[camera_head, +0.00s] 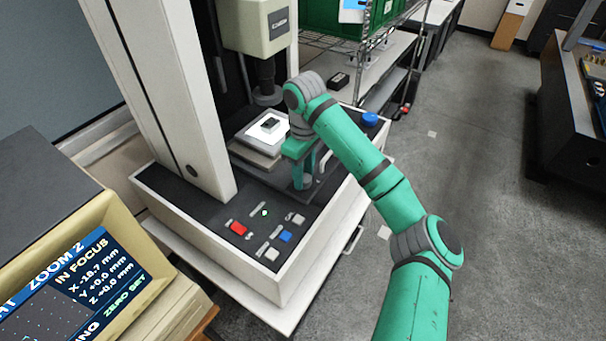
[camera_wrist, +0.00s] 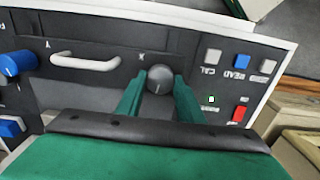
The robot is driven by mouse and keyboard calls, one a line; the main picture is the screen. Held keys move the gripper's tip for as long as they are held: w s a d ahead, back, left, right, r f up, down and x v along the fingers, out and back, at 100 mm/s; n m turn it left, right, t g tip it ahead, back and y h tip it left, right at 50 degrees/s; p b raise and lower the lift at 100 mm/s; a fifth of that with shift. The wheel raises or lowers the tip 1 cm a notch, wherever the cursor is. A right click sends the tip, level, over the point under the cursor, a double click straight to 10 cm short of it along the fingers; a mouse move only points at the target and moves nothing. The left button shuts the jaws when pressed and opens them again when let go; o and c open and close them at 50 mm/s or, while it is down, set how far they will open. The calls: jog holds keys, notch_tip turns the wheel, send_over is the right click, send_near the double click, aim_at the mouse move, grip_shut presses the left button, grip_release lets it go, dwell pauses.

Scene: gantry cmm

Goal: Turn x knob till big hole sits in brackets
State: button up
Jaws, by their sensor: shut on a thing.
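The x knob (camera_wrist: 159,75) is a round dark grey knob with a light mark on its face, in the wrist view. My gripper (camera_wrist: 160,84) has its two green fingers on either side of the knob, shut on it. In the head view my gripper (camera_head: 304,182) reaches down to the machine's dark panel and hides the knob. The monitor (camera_head: 75,285) at lower left reads "IN FOCUS", X -18.7 mm, Y +0.0 mm and Z +0.0 mm. Its image area is cut off by the frame edge, so I cannot make out the big hole or the brackets.
A red button (camera_head: 238,229) and a blue button (camera_head: 285,237) sit on the panel near the knob. A pale handle (camera_wrist: 85,61) and a blue knob (camera_wrist: 16,64) lie left in the wrist view. A lit stage (camera_head: 258,146) holds a small dark part under the lens column.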

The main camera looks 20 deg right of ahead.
jog(key=m, duration=0.4)
jog(key=shift+s+m, duration=0.1)
jog(key=shift+m, duration=2.2)
jog(key=o, duration=1.1)
jog(key=shift+r, duration=0.1)
notch_tip(320, 180, up, 11)
jog(key=shift+f, duration=0.15)
